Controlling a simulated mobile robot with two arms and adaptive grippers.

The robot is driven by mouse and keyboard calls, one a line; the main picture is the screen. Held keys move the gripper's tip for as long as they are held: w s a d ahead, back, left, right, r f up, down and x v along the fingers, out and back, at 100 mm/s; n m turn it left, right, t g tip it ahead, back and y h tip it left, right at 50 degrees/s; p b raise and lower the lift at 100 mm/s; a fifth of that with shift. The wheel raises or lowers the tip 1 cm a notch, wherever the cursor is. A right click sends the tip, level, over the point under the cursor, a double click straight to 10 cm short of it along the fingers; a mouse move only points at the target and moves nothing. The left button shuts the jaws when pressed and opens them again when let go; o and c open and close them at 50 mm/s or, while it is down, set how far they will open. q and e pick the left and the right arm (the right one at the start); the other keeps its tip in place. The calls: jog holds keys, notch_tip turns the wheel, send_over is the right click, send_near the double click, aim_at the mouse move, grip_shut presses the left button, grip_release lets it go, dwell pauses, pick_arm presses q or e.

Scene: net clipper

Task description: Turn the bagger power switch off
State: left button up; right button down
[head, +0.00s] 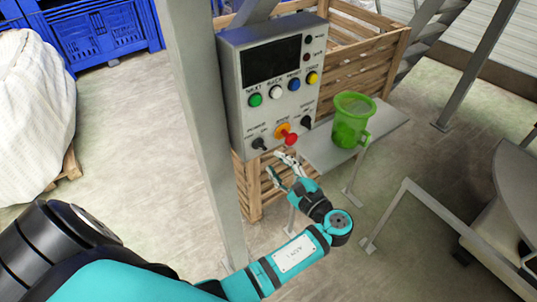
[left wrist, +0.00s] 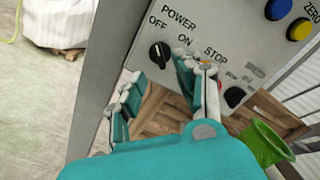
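The power switch is a black rotary knob (head: 259,144) at the lower left of the grey control box (head: 234,90). In the left wrist view the knob (left wrist: 159,52) sits below the word POWER, between OFF on its left and ON on its right. I cannot tell clearly which mark it points to. My left gripper (head: 281,170) is just below and right of the knob in the head view. In the left wrist view my left gripper (left wrist: 158,72) is open and empty, its fingers spread below and to the right of the knob, apart from it. My right gripper is out of view.
A red stop button (head: 291,139) on an orange base and another black knob (head: 306,122) are right of the power switch. Coloured buttons line the panel above. A grey post (head: 200,120) stands close on the left. A green jug (head: 351,120) stands on a shelf at right.

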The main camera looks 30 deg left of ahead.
pick_arm(q)
jog(key=v, duration=0.5)
jog(key=shift+s+d, duration=0.1)
jog(key=shift+d, duration=0.15)
notch_tip(320, 180, down, 21)
jog(key=s+m+h+b, duration=0.1)
jog(key=m+h+b, duration=0.15)
jog(key=h, duration=0.35)
jog(key=s+f+g+h+b, duration=0.15)
jog(key=s+f, duration=0.25)
jog(key=f, duration=0.5)
jog(key=s+f+g+h, duration=0.1)
jog(key=s+f+h, duration=0.2)
jog(key=s+f, duration=0.35)
jog(key=s+a+f+n+g+h+b, duration=0.1)
jog(key=s+f+n+h, duration=0.2)
jog(key=s+f+n, duration=0.3)
jog(key=s+a+f+n+g+h+b, duration=0.1)
jog(key=s+f+n, duration=0.6)
jog(key=s+f, duration=0.9)
jog(key=s+g+h+b, duration=0.1)
jog(key=s+h, duration=0.1)
jog(key=s, duration=0.4)
jog(key=shift+a+f, duration=0.15)
jog(key=shift+a, duration=0.15)
